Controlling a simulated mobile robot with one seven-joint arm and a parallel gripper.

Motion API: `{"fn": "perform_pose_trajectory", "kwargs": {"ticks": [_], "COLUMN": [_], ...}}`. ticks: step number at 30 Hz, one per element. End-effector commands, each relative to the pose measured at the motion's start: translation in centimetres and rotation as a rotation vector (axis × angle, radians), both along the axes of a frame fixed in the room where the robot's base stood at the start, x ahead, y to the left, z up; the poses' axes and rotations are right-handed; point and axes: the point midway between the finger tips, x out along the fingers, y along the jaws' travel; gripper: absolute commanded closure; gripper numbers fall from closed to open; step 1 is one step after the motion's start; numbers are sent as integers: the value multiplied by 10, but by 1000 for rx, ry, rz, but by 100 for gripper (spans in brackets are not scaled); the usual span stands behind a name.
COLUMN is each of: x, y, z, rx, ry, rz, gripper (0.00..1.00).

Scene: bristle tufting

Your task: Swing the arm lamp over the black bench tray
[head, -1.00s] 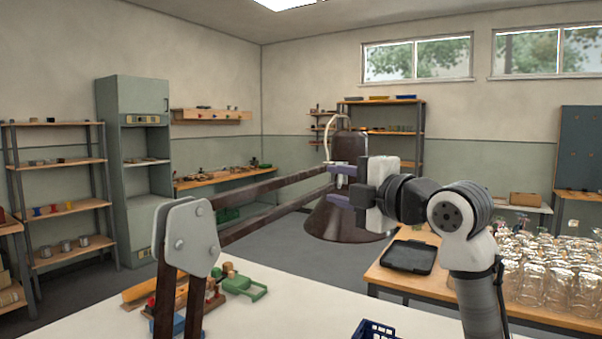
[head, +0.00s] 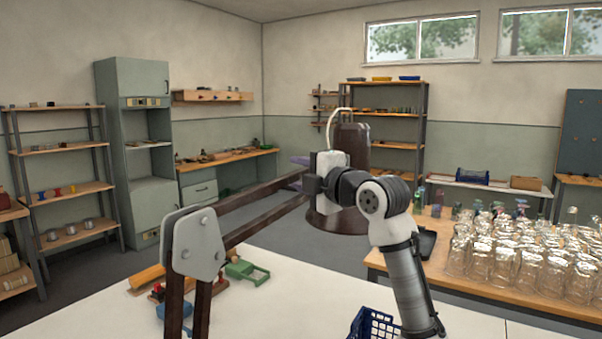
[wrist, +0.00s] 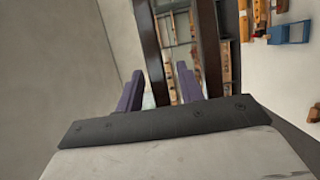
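The arm lamp has a dark brown shade (head: 325,222) and two parallel brown bars (head: 262,190) running from a grey hinge plate (head: 193,245). The shade hangs beyond my wrist, partly hidden by it. My gripper (head: 298,173) is beside the shade, at the far end of the bars. In the wrist view, its purple fingers (wrist: 158,92) stand apart, with a lamp bar (wrist: 152,55) running between or just beyond them. Light shows beside the bar, so I see no clamping. The black bench tray (head: 427,243) lies on the wooden bench at right, mostly hidden by my arm.
Many glass jars (head: 500,262) crowd the wooden bench beside the tray. A blue crate (head: 372,325) stands on the white table (head: 285,300) at its front. A green holder (head: 247,272) and small tools lie near the lamp's base. Floor shows between the tables.

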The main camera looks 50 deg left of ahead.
Motion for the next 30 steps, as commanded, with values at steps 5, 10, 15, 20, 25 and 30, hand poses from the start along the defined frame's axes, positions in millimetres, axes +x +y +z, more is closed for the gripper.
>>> {"fn": "perform_pose_trajectory", "kwargs": {"ticks": [5,10,15,20,25,30], "x": [0,0,0,2,9,21], "y": [0,0,0,-5,-26,-69], "z": [0,0,0,-1,-3,-4], "rx": [0,0,0,0,0,1], "ry": [0,0,0,-1,-4,-6], "rz": [0,0,0,-13,-67,-177], "gripper": [85,100,100,100,100,100]}}
